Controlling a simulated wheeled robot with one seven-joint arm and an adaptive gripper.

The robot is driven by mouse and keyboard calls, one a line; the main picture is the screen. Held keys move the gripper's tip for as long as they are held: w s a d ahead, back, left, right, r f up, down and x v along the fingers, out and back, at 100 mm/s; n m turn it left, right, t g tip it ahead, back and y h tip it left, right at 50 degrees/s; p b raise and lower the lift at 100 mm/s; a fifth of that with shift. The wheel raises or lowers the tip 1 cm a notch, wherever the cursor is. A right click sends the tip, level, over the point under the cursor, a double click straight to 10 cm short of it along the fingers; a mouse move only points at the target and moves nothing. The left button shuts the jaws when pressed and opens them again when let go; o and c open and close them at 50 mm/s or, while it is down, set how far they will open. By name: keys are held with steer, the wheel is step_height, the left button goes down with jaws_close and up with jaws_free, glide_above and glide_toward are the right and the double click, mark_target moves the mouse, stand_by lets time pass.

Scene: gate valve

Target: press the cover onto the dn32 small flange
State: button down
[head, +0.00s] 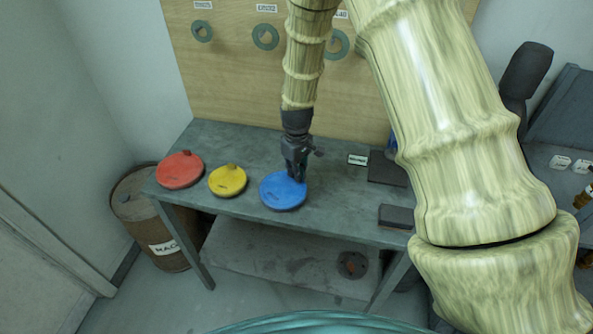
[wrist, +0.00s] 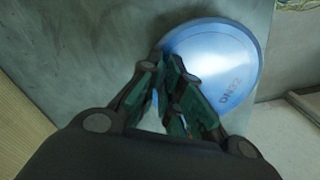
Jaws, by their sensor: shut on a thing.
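The blue cover (head: 281,192) is a round disc on the table near its front edge. My gripper also fills the lower wrist view (wrist: 165,75). A ring flange (head: 265,37) under a label that seems to read DN32 is on the wooden board, between a smaller flange (head: 202,31) and a larger one (head: 338,43).
A red cover (head: 180,170) and a yellow cover (head: 227,181) lie left of the blue one on the grey table (head: 240,150). Dark blocks (head: 396,216) lie at the table's right. A rusty barrel (head: 147,222) stands at the left. The board (head: 228,85) rises behind the table.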

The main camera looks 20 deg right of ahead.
stand_by(0.9)
steer(key=c, duration=1.5)
jaws_free()
